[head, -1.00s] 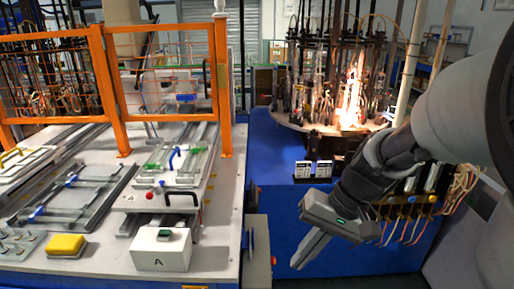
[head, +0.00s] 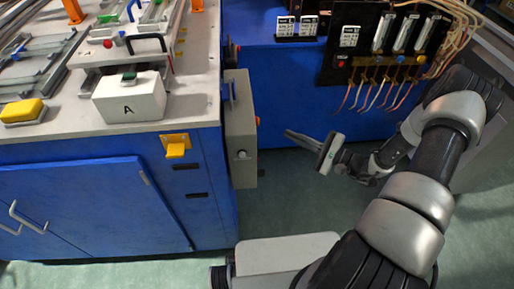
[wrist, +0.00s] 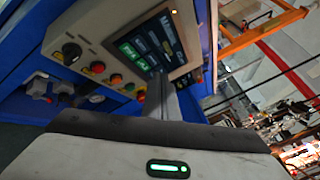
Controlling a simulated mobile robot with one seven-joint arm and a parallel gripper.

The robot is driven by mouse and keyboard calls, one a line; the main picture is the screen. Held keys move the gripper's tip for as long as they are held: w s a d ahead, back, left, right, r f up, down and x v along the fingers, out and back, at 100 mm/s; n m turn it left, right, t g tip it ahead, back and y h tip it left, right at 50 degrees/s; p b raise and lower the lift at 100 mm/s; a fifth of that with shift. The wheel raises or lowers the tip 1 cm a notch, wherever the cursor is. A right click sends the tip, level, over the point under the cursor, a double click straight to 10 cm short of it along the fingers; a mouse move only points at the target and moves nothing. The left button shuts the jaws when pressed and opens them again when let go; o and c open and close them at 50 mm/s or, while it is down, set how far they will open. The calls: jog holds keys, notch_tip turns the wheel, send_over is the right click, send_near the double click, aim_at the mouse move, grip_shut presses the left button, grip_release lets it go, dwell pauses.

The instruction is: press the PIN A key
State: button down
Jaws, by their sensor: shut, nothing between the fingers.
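A tilted control panel (wrist: 120,45) with a dark screen (wrist: 150,48) fills the upper middle of the wrist view. Green keys (wrist: 134,52) show on the screen; their lettering is too small to read surely, so I cannot tell which is PIN A. My gripper (wrist: 162,82) is shut and empty, its fingertips in front of the screen's lower edge; contact cannot be judged. In the head view my gripper (head: 290,134) points left at the side of a grey box (head: 240,130), with a gap between. The screen face is hidden there.
Hanging wires (head: 385,92) are above my arm; green floor is clear below.

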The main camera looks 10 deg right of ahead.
jog(key=f, duration=0.1)
jog(key=d+f+m+t+h, duration=0.1)
jog(key=d+f+m+t, duration=0.1)
jog(key=shift+w+f, duration=0.25)
jog(key=shift+f, duration=0.15)
jog(key=shift+a, duration=0.1)
jog(key=a+p, duration=0.1)
jog(key=a, duration=0.7)
jog(key=shift+a+p, duration=0.3)
jog(key=shift+a, duration=0.1)
dwell(1.6)
jog(key=shift+a, duration=0.35)
jog(key=shift+a, duration=0.35)
dwell(0.5)
jog(key=shift+d, duration=0.8)
